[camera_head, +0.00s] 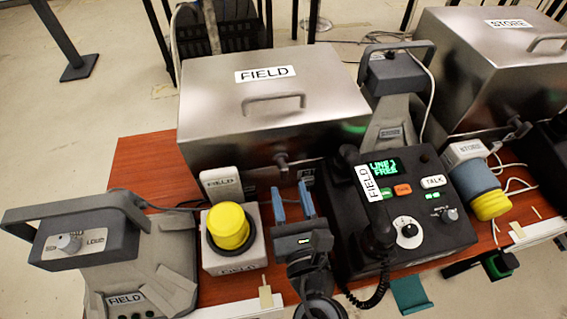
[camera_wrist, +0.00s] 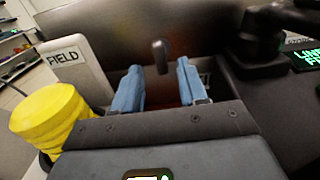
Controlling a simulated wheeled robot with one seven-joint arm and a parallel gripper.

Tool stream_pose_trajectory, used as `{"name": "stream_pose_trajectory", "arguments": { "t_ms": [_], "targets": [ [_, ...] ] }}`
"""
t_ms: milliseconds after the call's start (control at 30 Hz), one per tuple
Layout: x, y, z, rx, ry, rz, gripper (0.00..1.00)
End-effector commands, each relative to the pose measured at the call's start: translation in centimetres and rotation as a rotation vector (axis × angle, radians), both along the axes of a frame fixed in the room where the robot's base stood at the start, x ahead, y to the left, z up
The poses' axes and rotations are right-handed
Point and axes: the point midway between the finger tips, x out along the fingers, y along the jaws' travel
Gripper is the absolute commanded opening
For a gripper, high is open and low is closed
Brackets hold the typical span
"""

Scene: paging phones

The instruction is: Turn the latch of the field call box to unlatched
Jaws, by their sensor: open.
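The field call box (camera_head: 265,110) is a shiny metal box with a FIELD label and a lid handle, at the back centre in the head view. Its latch (camera_head: 281,162) is a small dark knob low on the front face. In the wrist view the latch (camera_wrist: 160,56) looks like a short upright dark bar, beyond the fingertips and between them. My gripper (camera_head: 290,190) has blue fingers, open and empty, pointing at the box front just below the latch. In the wrist view the fingers (camera_wrist: 159,72) do not appear to touch the latch.
A white FIELD block (camera_head: 222,185) and a yellow-topped button (camera_head: 229,226) stand left of my gripper. A black FIELD phone console (camera_head: 400,215) with handset stands close on the right. A grey FIELD unit (camera_head: 110,255) is at far left. The STORE box (camera_head: 490,65) is at back right.

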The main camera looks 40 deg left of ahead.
Motion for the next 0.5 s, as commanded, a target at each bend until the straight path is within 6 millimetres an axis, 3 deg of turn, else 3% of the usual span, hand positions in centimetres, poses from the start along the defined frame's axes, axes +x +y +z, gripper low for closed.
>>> {"name": "stream_pose_trajectory", "arguments": {
  "t_ms": [300, 500],
  "targets": [
    [3.1, 3.6, 0.1, 0.002, 0.001, -0.001, 0.43],
    [4.0, 4.5, 0.1, 0.003, 0.002, -0.002, 0.43]
  ]
}}
